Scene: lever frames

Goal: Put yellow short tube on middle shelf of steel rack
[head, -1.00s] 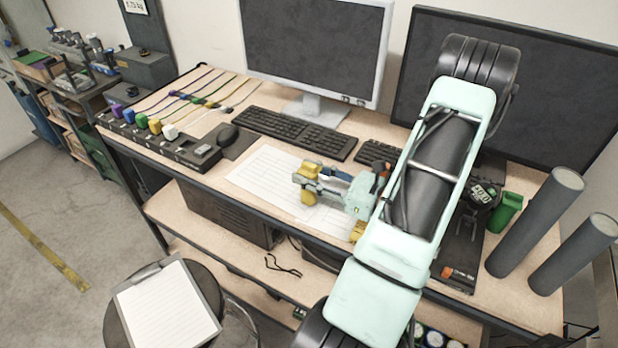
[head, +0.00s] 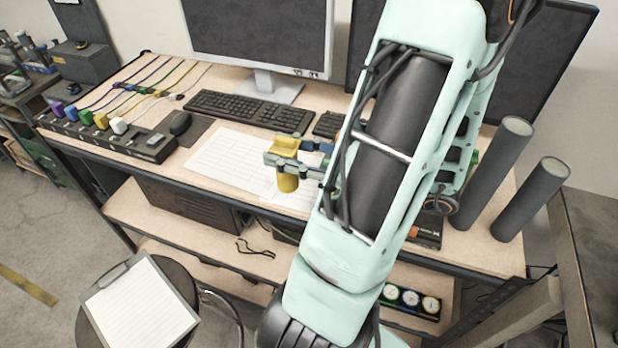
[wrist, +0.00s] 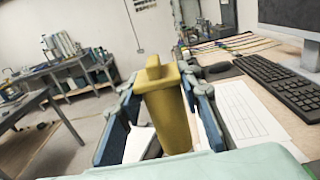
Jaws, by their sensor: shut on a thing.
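The yellow short tube (head: 288,182) is held upright between the fingers of my gripper (head: 283,164), above the paper sheet on the desk in the head view. In the wrist view the yellow tube (wrist: 168,115) stands between the blue-grey fingers of my gripper (wrist: 165,105), which press on its two sides. My arm covers part of the gripper in the head view. A metal shelf unit with small items (head: 14,105) is cut off at the far left and shows in the wrist view (wrist: 78,78); I cannot tell whether it is the steel rack.
The desk (head: 185,195) carries a keyboard (head: 250,112), a monitor (head: 262,35), a power strip (head: 105,135) and tall grey tubes (head: 500,165). A stool with a clipboard (head: 140,310) stands in front. Floor is open at the lower left (head: 40,230).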

